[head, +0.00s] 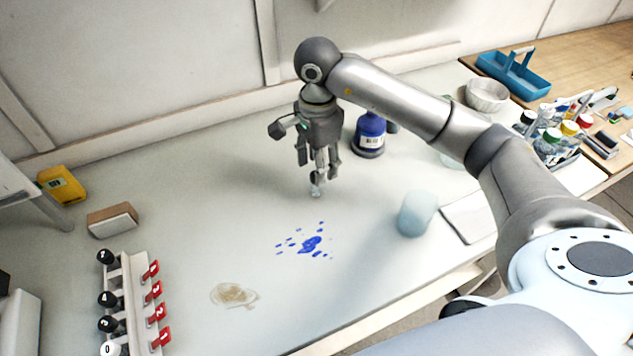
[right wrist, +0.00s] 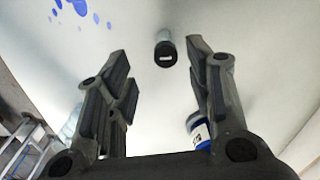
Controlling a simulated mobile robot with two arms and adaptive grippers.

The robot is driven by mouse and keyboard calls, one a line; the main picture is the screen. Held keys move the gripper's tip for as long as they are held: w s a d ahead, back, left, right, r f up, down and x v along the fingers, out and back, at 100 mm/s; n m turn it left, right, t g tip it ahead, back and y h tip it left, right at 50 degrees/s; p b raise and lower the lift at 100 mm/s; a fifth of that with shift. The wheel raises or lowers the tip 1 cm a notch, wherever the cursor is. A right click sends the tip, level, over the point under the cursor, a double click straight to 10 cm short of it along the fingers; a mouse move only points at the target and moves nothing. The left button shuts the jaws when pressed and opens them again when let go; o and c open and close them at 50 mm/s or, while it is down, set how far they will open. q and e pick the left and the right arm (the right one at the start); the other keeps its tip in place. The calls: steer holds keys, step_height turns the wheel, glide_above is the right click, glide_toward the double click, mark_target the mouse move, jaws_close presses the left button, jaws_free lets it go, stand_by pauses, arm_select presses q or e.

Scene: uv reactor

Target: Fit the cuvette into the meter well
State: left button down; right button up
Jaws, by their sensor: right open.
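A small cylinder with a dark cap and a pale mark (right wrist: 165,52), apparently the cuvette, stands on the bench between and beyond my fingertips in the right wrist view. In the head view a small greyish, clear-based item (head: 316,189) shows just below my right gripper (head: 321,174), partly hidden by the fingers. My right gripper, also in the right wrist view (right wrist: 160,55), points down with its fingers apart and nothing gripped. I cannot tell for sure which thing is the meter; a yellow boxy device (head: 62,185) lies at the far left. My left gripper is not in view.
A blue bottle (head: 369,136) stands close behind right of my right gripper. A frosted cup (head: 416,213) stands at right. Blue spots (head: 311,244) and a brown stain (head: 233,294) mark the bench. A rack with black knobs and red tags (head: 128,300) and a brown-and-white block (head: 112,220) are left.

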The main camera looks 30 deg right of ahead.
steer(key=shift+f, duration=0.5)
steer(key=shift+a+f, duration=0.15)
steer(key=shift+f, duration=0.05)
steer(key=shift+w+f+p, duration=0.25)
steer(key=shift+f+p, duration=0.75)
steer(key=shift+f, duration=0.2)
step_height(320, 180, down, 2)
steer(key=shift+f, duration=0.15)
steer(key=shift+w+f, duration=0.1)
steer(key=shift+f, duration=0.1)
steer(key=shift+c, duration=0.5)
steer(key=c, duration=0.7)
steer(key=shift+c, duration=1.2)
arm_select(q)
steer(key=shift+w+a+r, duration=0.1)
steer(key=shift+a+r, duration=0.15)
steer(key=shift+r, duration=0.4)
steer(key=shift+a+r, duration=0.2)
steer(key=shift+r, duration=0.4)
arm_select(e)
jaws_close()
